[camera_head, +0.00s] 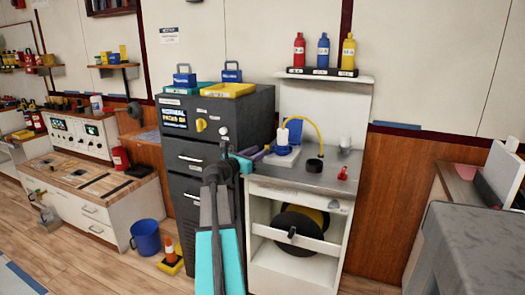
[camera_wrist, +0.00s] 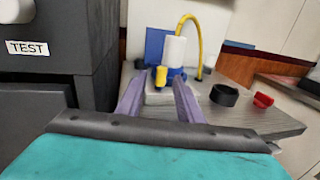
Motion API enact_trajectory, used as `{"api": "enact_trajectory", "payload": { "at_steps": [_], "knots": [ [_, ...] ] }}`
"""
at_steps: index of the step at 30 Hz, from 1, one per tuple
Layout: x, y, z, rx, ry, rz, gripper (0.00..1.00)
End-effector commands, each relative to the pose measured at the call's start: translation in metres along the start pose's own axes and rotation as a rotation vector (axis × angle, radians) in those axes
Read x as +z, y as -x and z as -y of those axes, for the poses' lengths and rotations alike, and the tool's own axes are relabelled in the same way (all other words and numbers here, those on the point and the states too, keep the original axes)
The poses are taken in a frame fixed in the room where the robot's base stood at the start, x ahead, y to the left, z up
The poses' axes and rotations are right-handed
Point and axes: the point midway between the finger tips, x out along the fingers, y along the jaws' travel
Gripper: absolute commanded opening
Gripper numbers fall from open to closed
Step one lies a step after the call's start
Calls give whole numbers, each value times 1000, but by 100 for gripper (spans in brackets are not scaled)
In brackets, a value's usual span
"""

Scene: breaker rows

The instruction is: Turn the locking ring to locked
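A white cylinder (camera_wrist: 174,52) stands upright on a pale block (camera_wrist: 158,97) on the grey counter. A blue ring (camera_wrist: 178,74), which looks like the locking ring, surrounds its foot, with a yellow tab (camera_wrist: 161,76) facing me. The ring also shows in the head view (camera_head: 283,150). A yellow cable (camera_wrist: 197,45) arches behind it. My gripper (camera_wrist: 158,87) is open and empty, its purple fingers apart on either side of the block in the wrist view. In the head view my gripper (camera_head: 258,154) is just left of the ring. I cannot tell whether a finger touches anything.
A black ring (camera_wrist: 224,95) and a red piece (camera_wrist: 263,100) lie on the counter to the right. A dark cabinet (camera_wrist: 95,50) marked TEST rises close on the left. A blue panel (camera_wrist: 155,45) stands behind the cylinder.

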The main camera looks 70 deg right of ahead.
Motion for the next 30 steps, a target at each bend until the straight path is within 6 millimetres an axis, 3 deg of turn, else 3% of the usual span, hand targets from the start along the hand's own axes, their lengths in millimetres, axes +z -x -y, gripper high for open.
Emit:
{"api": "enact_trajectory", "payload": {
  "at_steps": [15,30],
  "knots": [
    [0,69,-1,3,-1,0,33],
    [0,78,-2,2,-1,0,33]
  ]
}}
